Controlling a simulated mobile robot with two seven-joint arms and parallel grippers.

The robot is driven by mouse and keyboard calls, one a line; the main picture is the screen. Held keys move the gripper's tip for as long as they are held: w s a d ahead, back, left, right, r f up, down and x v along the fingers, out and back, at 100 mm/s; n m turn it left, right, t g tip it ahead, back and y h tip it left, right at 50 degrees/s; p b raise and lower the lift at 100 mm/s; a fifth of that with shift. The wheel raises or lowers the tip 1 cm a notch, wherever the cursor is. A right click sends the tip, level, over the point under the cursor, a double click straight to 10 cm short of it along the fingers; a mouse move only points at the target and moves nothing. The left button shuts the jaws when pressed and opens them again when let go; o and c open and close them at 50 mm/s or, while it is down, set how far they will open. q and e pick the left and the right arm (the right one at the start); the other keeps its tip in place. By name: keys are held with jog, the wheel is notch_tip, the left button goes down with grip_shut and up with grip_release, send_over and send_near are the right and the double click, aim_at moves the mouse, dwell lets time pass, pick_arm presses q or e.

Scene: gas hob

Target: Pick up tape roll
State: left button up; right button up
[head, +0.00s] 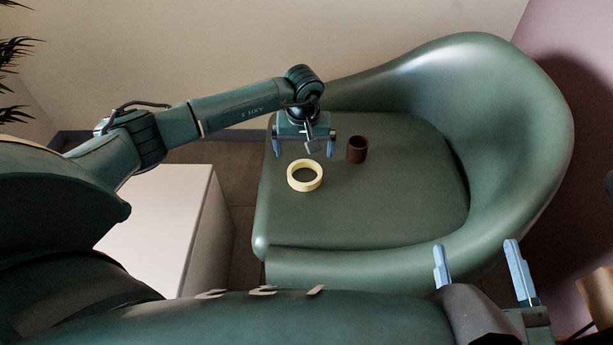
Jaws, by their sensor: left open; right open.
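A pale yellow tape roll (292,181) lies flat on the seat of a green armchair (390,205), left of the seat's middle. My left gripper (303,153) is open and empty, just behind and above the tape roll in the head view, its blue fingers pointing down. I cannot tell the exact height between the fingers and the roll. My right gripper (480,262) is open and empty at the lower right, by the chair's near side, with its blue fingers pointing up in the picture.
A dark brown cup (357,151) stands on the seat close to the right of my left gripper. The chair's curved back (510,130) rises on the right. A white box-like stand (165,225) is left of the chair. The front of the seat is clear.

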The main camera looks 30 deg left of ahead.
aim_at(305, 176)
pick_arm(q)
jog(key=f, duration=0.3)
jog(key=shift+w+b, duration=0.2)
jog(key=shift+b, duration=0.1)
notch_tip(305, 176, down, 5)
jog(key=shift+s+r+b, duration=0.1)
jog(key=shift+b, duration=1.1)
jog(key=shift+f, duration=0.25)
jog(key=shift+r, duration=0.1)
jog(key=c, duration=1)
pick_arm(e)
jog(key=shift+a+f+m+y, duration=0.2)
jog(key=shift+a+m+y, duration=0.1)
jog(key=shift+a+y, duration=0.1)
